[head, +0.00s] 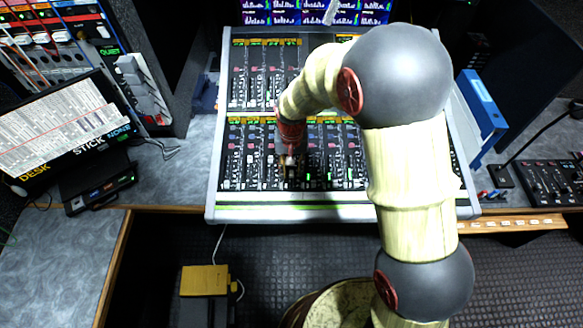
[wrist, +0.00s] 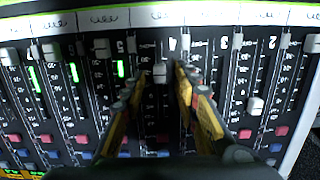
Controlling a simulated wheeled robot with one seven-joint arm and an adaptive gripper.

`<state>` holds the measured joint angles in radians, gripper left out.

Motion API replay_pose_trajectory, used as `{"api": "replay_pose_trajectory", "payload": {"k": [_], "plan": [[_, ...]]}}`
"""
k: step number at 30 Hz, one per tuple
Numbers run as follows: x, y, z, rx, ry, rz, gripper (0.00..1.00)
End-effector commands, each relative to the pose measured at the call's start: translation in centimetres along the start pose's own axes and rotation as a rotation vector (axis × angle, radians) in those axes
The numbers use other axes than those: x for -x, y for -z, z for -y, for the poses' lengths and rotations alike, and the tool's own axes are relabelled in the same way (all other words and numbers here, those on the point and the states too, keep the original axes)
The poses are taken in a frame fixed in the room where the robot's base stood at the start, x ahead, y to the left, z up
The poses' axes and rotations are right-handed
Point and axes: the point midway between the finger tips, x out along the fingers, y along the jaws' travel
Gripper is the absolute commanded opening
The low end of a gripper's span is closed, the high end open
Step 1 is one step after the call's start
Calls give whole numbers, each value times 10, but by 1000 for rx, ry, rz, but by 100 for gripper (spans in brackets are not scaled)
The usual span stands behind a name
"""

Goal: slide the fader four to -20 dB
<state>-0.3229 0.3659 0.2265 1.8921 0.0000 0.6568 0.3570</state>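The mixing console (head: 290,205) stands in the middle of the head view. My gripper (head: 290,170) points down over its lower fader bank. In the wrist view, my gripper (wrist: 158,82) is open, with one yellow finger on each side of a pale fader cap (wrist: 160,72). This cap sits just left of the printed 4, so it looks like fader four, a little below the label end of its slot. I cannot tell whether the fingers touch it. The dB marks beside it are too small to read.
Neighbouring fader caps stand close by: one (wrist: 102,46) near the 5, and one (wrist: 255,105) further along its slot near the 2. Red and blue buttons line the console. A tilted screen (head: 55,125) stands left, a blue binder (head: 483,105) and a small mixer (head: 552,182) right.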

Motion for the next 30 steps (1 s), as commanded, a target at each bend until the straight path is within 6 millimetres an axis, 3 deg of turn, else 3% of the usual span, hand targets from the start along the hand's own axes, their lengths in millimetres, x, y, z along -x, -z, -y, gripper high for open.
{"api": "replay_pose_trajectory", "payload": {"k": [8, 21, 30], "plan": [[8, 1, 0, 0, 1, -1, 30], [90, 1, 0, 0, 1, -3, 30], [118, 0, 0, 0, 0, 0, 30]]}}
